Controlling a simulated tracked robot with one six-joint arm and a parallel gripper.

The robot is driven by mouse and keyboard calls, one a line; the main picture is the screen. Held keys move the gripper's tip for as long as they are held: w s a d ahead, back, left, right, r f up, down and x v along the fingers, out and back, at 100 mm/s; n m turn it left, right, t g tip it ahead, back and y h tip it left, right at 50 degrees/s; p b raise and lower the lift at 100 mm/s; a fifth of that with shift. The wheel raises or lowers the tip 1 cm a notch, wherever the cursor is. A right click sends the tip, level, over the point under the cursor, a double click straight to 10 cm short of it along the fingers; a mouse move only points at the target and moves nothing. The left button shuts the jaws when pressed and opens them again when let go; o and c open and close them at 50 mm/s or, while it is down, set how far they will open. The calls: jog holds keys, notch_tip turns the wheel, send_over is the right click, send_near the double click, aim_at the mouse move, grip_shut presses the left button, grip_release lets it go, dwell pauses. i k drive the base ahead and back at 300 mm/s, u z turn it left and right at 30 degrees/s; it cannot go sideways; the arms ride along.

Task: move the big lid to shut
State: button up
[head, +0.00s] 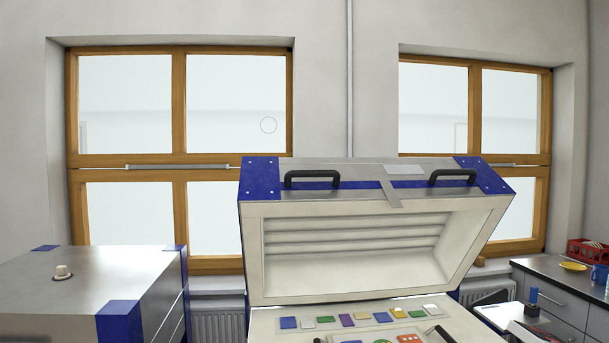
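The big lid (377,207) of the kiln stands raised in the middle of the head view. It is a metal box with blue corners and a pale ribbed lining, and its open underside faces me. Two black handles sit on its front edge, the left handle (312,177) and the right handle (452,176). Below the lid, the pale kiln bed (270,323) carries several coloured glass pieces (346,320). A dark handle-like piece (438,333) shows at the bottom edge, cut off by the frame. My gripper is not in view.
A worktop (545,268) at the right holds a red crate (588,252) and a yellow plate (573,266). Windows and radiators line the wall behind.

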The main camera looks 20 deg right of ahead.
aim_at(313, 230)
jog(key=i, duration=1.2)
jog(key=z, duration=0.05)
